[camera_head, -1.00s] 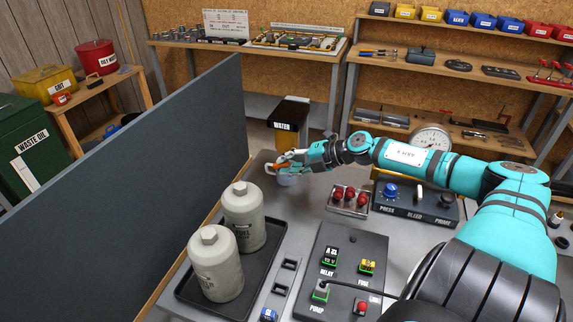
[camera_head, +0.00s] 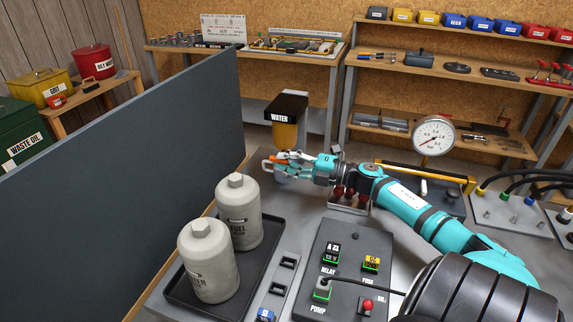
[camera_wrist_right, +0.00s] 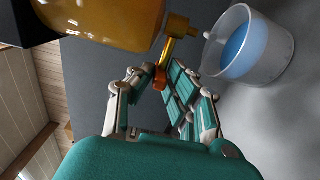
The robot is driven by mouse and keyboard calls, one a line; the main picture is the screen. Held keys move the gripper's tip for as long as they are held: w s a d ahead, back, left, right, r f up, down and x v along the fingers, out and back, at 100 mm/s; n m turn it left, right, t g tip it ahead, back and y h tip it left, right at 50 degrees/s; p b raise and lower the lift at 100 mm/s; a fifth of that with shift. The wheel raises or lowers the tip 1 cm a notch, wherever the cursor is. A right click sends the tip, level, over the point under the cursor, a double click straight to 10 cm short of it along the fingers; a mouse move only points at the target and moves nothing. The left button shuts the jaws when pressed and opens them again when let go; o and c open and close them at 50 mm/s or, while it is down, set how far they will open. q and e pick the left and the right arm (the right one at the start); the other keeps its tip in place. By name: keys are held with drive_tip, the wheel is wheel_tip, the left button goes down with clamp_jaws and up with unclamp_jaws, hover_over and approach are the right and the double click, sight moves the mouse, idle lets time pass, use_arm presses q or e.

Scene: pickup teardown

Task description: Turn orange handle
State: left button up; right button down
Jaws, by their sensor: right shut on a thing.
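The orange handle (camera_wrist_right: 160,78) sits between my right gripper's fingers in the right wrist view, below a brass tap (camera_wrist_right: 178,31). The tap comes off an amber bowl (camera_wrist_right: 112,18) with a black top, labelled WATER (camera_head: 280,117) in the head view. My right gripper (camera_head: 277,163) is shut on the handle, next to the foot of the amber bowl. It also shows in the right wrist view (camera_wrist_right: 160,92). A clear cup (camera_wrist_right: 262,62) with blue liquid stands beside the tap; in the head view the gripper mostly covers it. My left gripper is not in view.
A tall dark panel (camera_head: 120,150) stands at the left. Two filter canisters (camera_head: 205,265) stand in a black tray (camera_head: 262,262). A panel with switches (camera_head: 345,250) lies in front of my right arm. A round gauge (camera_head: 433,136) stands behind the arm.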

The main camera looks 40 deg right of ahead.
drive_tip(key=shift+f, duration=0.1)
drive_tip(key=c, duration=1.3)
unclamp_jaws()
drive_tip(key=v, duration=1.2)
